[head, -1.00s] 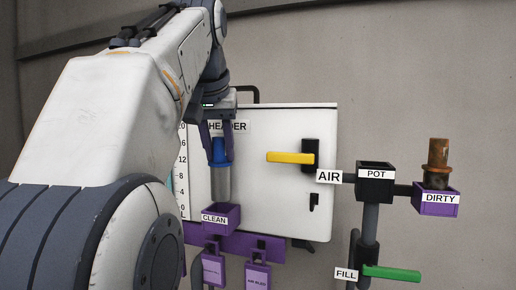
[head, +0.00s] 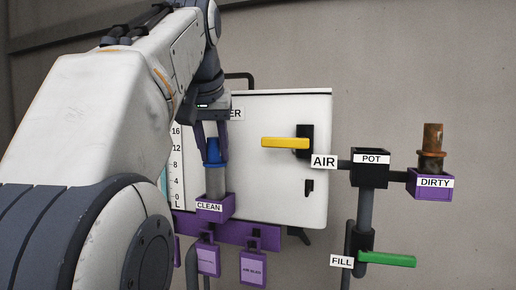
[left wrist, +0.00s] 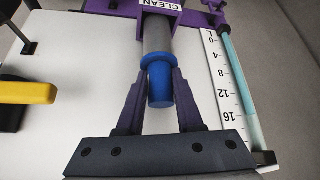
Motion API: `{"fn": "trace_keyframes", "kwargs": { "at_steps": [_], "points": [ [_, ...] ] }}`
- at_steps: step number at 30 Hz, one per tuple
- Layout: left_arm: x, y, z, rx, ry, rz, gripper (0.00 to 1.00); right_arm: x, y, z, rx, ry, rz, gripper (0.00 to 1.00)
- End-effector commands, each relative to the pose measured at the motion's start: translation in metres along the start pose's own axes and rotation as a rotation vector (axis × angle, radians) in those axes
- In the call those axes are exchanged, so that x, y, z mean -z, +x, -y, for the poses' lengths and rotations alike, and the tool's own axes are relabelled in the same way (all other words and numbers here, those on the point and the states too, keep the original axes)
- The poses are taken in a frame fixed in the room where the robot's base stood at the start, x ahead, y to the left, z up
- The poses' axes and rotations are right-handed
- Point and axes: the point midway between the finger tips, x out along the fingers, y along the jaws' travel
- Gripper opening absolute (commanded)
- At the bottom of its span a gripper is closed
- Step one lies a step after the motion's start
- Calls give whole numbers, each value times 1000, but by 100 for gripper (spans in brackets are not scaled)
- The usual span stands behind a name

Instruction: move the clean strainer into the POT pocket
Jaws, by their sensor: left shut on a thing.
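The clean strainer has a blue cap (head: 213,153) and a grey body (head: 215,182). It is upright, its lower end at or in the mouth of the purple CLEAN pocket (head: 228,206); how deep it sits is hidden. My left gripper (head: 211,150) is shut on the blue cap from above. In the left wrist view the two fingers (left wrist: 160,90) flank the cap (left wrist: 160,82). The black POT pocket (head: 370,179) is to the right, with a dark opening and nothing seen standing in it. My right gripper is not in view.
A brown, dirty strainer (head: 432,145) stands in the purple DIRTY pocket (head: 430,193), right of POT. A yellow AIR handle (head: 285,142) juts from the white panel (head: 270,190) between CLEAN and POT. A green FILL handle (head: 388,259) is below POT. Purple tags (head: 253,268) hang below CLEAN.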

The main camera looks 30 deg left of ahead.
Motion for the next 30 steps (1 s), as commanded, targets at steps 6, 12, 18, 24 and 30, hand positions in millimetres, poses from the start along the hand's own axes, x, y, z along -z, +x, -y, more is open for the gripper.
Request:
{"fn": "trace_keyframes", "kwargs": {
  "at_steps": [6,12,18,24,30],
  "points": [
    [-5,8,0,0,0,-1,0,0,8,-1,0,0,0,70],
    [-9,13,0,0,0,-1,0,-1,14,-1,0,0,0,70],
    [-13,19,0,0,0,-1,0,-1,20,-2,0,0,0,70],
    [-15,21,0,0,0,-1,0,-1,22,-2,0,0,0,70],
    [-15,21,0,0,0,-1,0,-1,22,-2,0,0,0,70]
  ]
}}
